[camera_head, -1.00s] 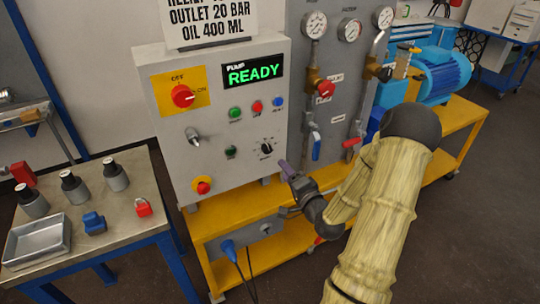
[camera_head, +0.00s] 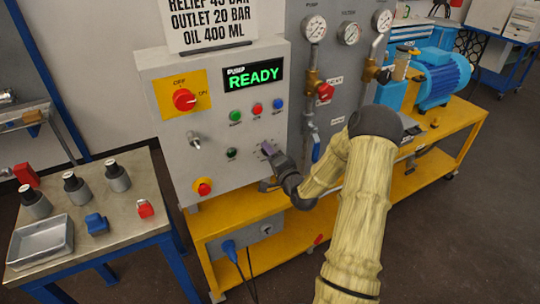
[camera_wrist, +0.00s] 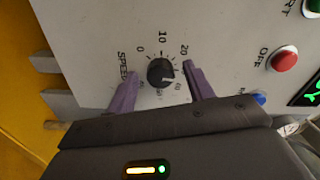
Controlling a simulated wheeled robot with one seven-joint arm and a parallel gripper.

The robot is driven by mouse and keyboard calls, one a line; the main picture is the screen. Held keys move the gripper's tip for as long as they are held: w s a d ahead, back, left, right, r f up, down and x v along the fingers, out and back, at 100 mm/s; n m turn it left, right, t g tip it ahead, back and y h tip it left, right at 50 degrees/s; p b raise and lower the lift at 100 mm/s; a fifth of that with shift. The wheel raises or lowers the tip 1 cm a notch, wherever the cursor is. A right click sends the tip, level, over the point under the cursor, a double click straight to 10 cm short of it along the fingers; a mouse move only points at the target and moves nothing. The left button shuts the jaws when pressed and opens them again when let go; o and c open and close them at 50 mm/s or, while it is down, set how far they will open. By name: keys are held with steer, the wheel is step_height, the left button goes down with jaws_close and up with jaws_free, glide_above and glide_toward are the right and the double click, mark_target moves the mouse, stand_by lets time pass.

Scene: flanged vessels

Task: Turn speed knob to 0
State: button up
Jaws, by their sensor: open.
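The speed knob (camera_wrist: 160,72) is a round black dial in the wrist view, with a light pointer mark toward the lower right. Its printed scale shows 0, 10 and 20 around it, and the word SPEED at its left. My gripper (camera_wrist: 160,76) is open, with one purple finger on each side of the knob and visible gaps between. In the head view my gripper (camera_head: 268,150) is at the lower right of the grey control panel (camera_head: 219,135) and largely hides the knob.
Green, red and blue buttons (camera_head: 257,108) sit above, under the READY display (camera_head: 254,75). A red rotary switch (camera_head: 184,99), a toggle (camera_head: 194,140) and a red-and-yellow stop button (camera_head: 203,187) are at left. Pipes and valves (camera_head: 313,90) stand at right.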

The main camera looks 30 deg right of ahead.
steer(key=c, duration=1)
steer(key=shift+o, duration=0.2)
steer(key=shift+n+b, duration=0.3)
steer(key=n+b, duration=2.7)
steer(key=shift+d, duration=0.15)
steer(key=o, duration=1)
steer(key=shift+c, duration=0.2)
